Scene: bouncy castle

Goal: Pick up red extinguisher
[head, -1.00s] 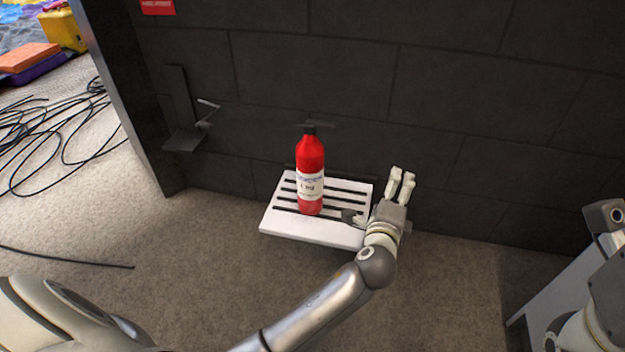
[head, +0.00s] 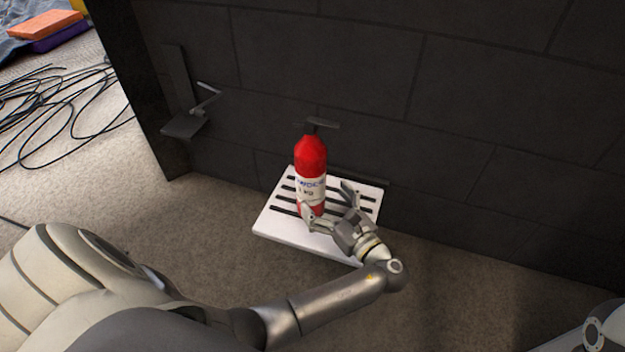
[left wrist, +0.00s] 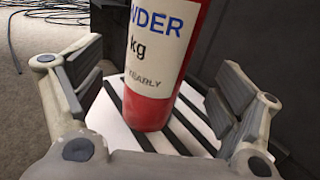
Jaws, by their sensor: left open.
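The red extinguisher (head: 311,157) stands upright on a white slatted stand (head: 275,231) by the dark wall. It has a white label and a black top. My left gripper (head: 328,205) is open, low at the extinguisher's right front side. In the left wrist view the extinguisher (left wrist: 155,105) shows between the two spread fingers of the left gripper (left wrist: 160,100), with a gap visible on each side. Its top is outside that view. My right gripper is not in view; only a part of the right arm shows at the lower right corner.
A dark wall bracket (head: 185,124) juts out left of the stand. Black cables (head: 60,120) lie on the carpet at the left. An orange block (head: 42,24) is at the upper left. The carpet right of the stand is clear.

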